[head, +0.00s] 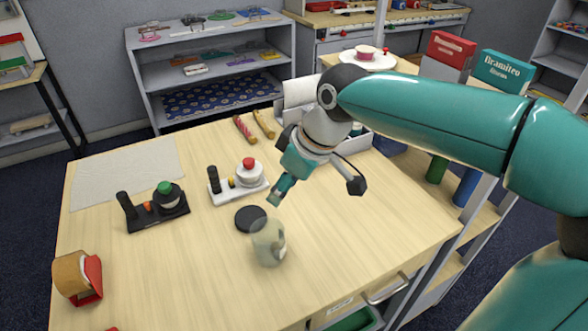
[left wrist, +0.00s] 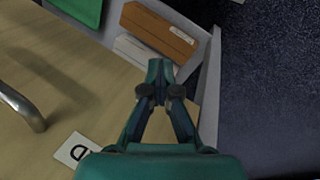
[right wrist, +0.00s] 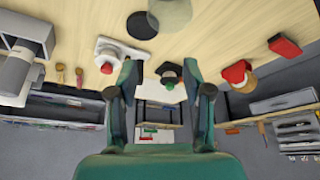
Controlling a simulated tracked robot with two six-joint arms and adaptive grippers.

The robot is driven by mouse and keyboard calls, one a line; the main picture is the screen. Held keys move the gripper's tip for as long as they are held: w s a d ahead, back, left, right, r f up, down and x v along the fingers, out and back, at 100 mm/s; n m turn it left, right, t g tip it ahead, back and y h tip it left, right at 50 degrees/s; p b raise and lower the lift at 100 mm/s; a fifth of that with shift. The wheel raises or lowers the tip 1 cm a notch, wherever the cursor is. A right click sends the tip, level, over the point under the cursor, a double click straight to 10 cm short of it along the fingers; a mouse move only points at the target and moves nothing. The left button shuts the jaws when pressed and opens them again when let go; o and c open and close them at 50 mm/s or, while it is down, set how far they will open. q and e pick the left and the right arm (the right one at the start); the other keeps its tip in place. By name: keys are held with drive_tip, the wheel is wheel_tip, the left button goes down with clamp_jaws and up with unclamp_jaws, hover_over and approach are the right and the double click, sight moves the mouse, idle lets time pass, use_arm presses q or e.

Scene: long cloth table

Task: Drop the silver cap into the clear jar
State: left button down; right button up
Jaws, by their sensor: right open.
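The clear jar (head: 268,242) stands on the table near its front edge, and part of it shows at the top of the right wrist view (right wrist: 172,12). A small greyish patch shows inside the jar; I cannot tell if it is the silver cap. No silver cap is clearly seen elsewhere. A flat black disc (head: 250,219) lies just behind the jar. My right gripper (head: 318,194) is above the table, behind and right of the jar, its fingers (right wrist: 162,76) wide apart with nothing between them. My left gripper (left wrist: 158,66) is shut and empty beside the table's drawer side.
A white stand with a red-topped container (head: 248,174) and a black stand with a green-topped container (head: 167,196) are behind the jar. A red and wooden block (head: 78,277) sits at front left. A drawer handle (head: 387,290) juts out at front right.

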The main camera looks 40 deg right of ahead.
drive_tip(key=v, duration=0.5)
drive_tip(key=shift+r, duration=0.1)
idle(0.4)
